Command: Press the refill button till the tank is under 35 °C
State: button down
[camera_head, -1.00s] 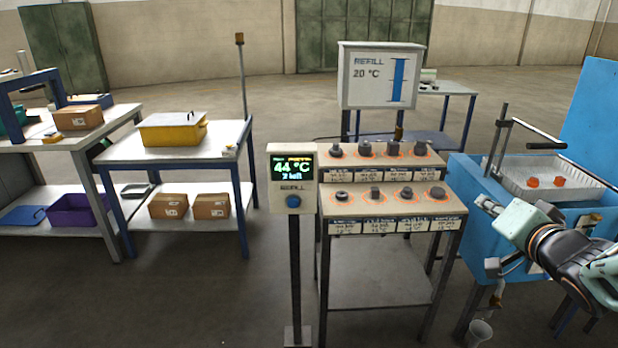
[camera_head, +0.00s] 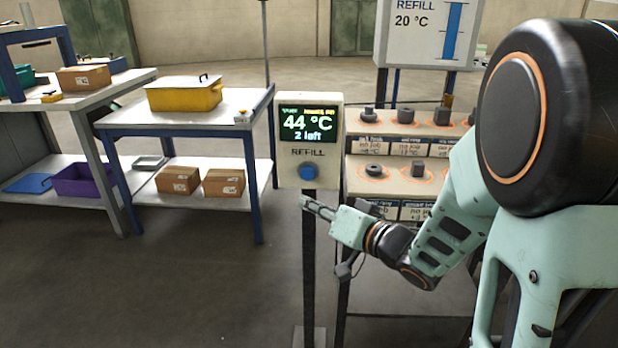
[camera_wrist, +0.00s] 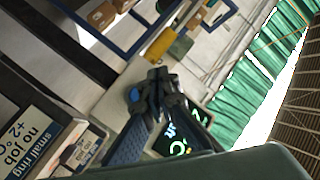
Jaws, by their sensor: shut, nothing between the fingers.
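The refill post carries a box (camera_head: 309,140) with a dark screen (camera_head: 308,123) reading 44 °C and "2 left". Below the word REFILL is a round blue button (camera_head: 308,172). My gripper (camera_head: 303,201) is shut and empty, a little below the button in the head view; I cannot tell the gap in depth. In the wrist view my gripper (camera_wrist: 157,80) points past the blue button (camera_wrist: 133,95), which shows just left of the fingers. The screen (camera_wrist: 180,138) is partly hidden behind the fingers there. A sign (camera_head: 428,30) behind reads REFILL 20 °C.
A two-step rack (camera_head: 390,188) with dark parts in orange rings stands right of the post, partly hidden by my arm. A table (camera_head: 130,118) with a yellow bin (camera_head: 184,95) stands to the left. The floor in front is clear.

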aim_at(308, 173)
jog(key=shift+a+f, duration=0.1)
jog(key=shift+a, duration=0.25)
jog(key=shift+w+d, duration=0.15)
jog(key=shift+w, duration=4.25)
jog(key=shift+w+p, duration=0.1)
jog(key=shift+p, duration=0.3)
jog(key=shift+w, duration=0.3)
